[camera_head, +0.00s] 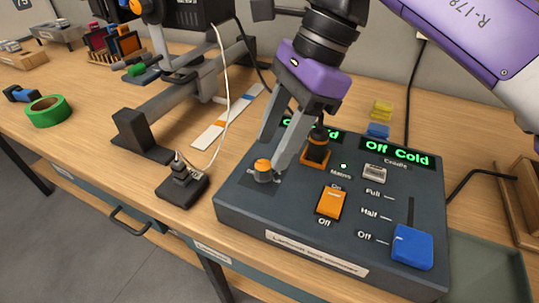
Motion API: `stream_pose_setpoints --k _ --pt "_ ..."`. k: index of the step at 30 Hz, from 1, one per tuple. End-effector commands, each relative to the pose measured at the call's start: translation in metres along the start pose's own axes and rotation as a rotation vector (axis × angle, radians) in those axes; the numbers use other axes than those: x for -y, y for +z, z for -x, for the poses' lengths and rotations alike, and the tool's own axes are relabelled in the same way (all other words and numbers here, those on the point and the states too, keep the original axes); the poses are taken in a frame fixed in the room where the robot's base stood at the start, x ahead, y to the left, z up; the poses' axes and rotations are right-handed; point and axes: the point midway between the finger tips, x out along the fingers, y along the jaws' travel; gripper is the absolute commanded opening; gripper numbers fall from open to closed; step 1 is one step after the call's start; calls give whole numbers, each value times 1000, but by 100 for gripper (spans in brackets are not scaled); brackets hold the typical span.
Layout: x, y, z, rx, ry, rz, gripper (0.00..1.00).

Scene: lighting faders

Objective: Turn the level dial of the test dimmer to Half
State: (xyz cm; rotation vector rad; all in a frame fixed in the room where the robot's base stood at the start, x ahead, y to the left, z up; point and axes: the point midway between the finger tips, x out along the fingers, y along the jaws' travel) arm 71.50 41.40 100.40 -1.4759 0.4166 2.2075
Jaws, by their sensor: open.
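The test dimmer (295,222) is a dark grey sloped box on the bench. A small round dial with an orange top (263,165) sits at its left side; the lettering around it is mostly hidden. My gripper (271,155) is open, pointing down, with its fingertips close by the dial; I cannot tell whether they touch it. At the panel's right, a blue slider (412,246) stands at the bottom of a slot marked Full, Half and Off, beside Off. The right display (396,152) reads "Off Cold". The left display is partly hidden by my gripper.
An orange rocker switch (331,203) and a black knob on an orange base (317,147) are on the panel close to my gripper. A black plug block (182,187) with a white cable stands left of the dimmer. Green tape (48,111) lies far left.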

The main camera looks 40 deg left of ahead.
Motion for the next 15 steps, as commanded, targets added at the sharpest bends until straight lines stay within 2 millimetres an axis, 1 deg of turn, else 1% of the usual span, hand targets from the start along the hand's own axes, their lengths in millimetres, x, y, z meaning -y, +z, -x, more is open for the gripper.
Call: stream_pose_setpoints --k 1,6,10,15 --pt "0 0 -10 3 1 1 47" --pt "0 0 -30 2 1 1 47" --pt "0 1 -37 2 -1 1 47" --pt "0 1 -39 1 -1 1 47"
